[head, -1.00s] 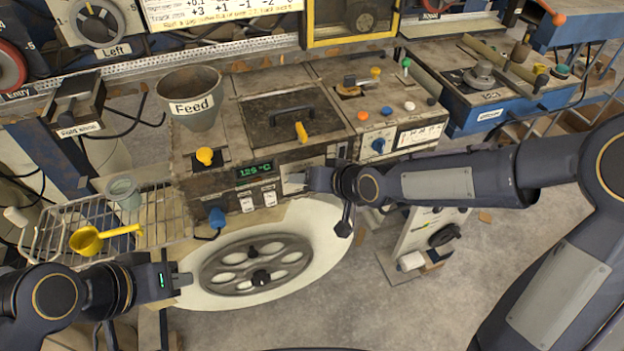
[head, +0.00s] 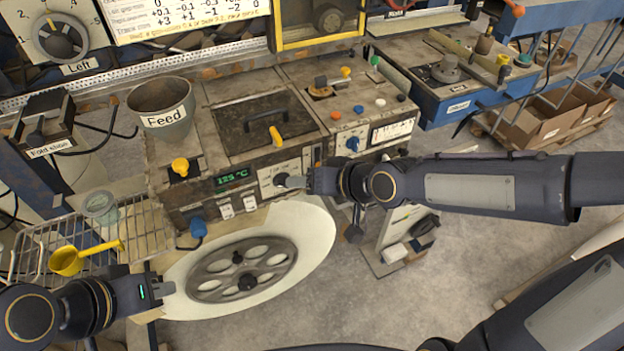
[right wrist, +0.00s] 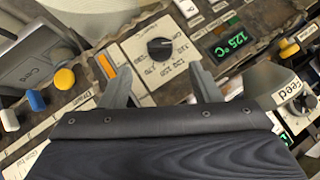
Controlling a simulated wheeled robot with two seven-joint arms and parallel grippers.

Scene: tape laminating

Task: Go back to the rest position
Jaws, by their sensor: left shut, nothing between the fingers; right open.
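My left gripper (head: 166,289) is shut and empty at the lower left, just left of the grey handwheel (head: 243,270) and below the wire basket. My right gripper (head: 292,181) is in front of the machine's control panel, by the dial plate next to the green 125 °C display (head: 234,176). In the right wrist view, the right gripper (right wrist: 160,80) is open, its fingers on either side of the black dial knob (right wrist: 160,48). The knob stands beyond the fingertips, and I cannot tell whether they touch it. The display (right wrist: 235,40) reads 125 °C there.
A wire basket (head: 150,236) with a yellow scoop (head: 70,260) and a cup (head: 101,207) stands at left. Floor at lower right is open around my right arm.

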